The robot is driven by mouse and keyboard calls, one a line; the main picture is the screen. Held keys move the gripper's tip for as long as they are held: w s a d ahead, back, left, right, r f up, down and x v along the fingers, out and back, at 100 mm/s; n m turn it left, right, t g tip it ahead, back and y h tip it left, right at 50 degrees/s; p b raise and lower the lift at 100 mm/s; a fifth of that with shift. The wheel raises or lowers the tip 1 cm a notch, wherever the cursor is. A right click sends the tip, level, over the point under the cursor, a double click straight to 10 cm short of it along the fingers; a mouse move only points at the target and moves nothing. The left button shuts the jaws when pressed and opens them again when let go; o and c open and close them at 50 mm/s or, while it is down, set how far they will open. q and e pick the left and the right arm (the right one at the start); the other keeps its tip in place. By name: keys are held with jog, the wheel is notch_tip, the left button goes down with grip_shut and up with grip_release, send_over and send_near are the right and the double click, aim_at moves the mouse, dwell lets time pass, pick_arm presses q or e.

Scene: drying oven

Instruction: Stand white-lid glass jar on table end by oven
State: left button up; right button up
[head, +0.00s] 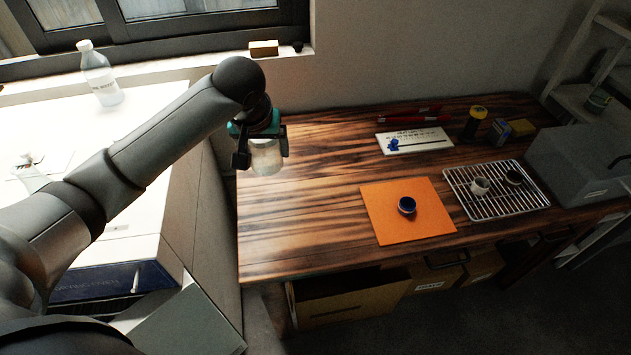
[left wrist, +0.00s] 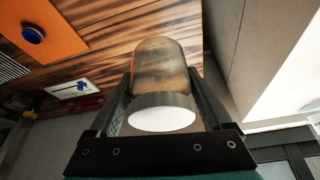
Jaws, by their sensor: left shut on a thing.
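My left gripper (head: 266,150) is shut on a clear glass jar (head: 266,158) at the back left end of the wooden table (head: 310,215). In the left wrist view the jar (left wrist: 160,65) sits between both fingers, its white lid (left wrist: 163,118) toward the camera and its base toward the wood. I cannot tell whether the base touches the table. A large white cabinet (head: 205,215), perhaps the oven, stands just left of this table end. My right gripper is not in view.
A wire rack (head: 500,205) holds small cups. A white board (head: 414,140) lies behind, and a grey box (head: 585,160) stands right. The table's left part is clear.

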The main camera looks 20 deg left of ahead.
pick_arm(q)
notch_tip(320, 180, down, 15)
jog(key=b, duration=0.4)
jog(key=shift+f, duration=0.55)
notch_tip(320, 180, down, 4)
jog(key=shift+r+b, duration=0.25)
jog(key=shift+b, duration=0.6)
jog(key=shift+f, duration=0.2)
jog(key=shift+f, duration=0.15)
jog(key=o, duration=1.2)
jog(key=shift+o, duration=0.2)
